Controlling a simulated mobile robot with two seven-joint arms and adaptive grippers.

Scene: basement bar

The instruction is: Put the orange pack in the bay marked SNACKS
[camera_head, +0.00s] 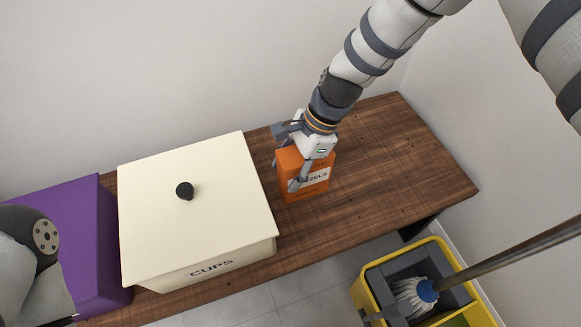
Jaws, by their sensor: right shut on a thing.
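The orange pack (294,193) stands upright on the wooden table, right of the cream box. Its white label is partly covered and ends in "ZELS". My right gripper (287,175) comes down from above and is shut on the orange pack, with a finger across its front. I see no bay marked SNACKS in this view. Part of my left arm shows at the left edge, but its gripper is out of view.
A cream box marked CUPS (228,218) with a black-knobbed lid stands mid-table. A purple box (78,222) is at its left. The wooden table (405,165) is clear at the right. A yellow mop bucket (372,298) with a mop stands on the floor, front right.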

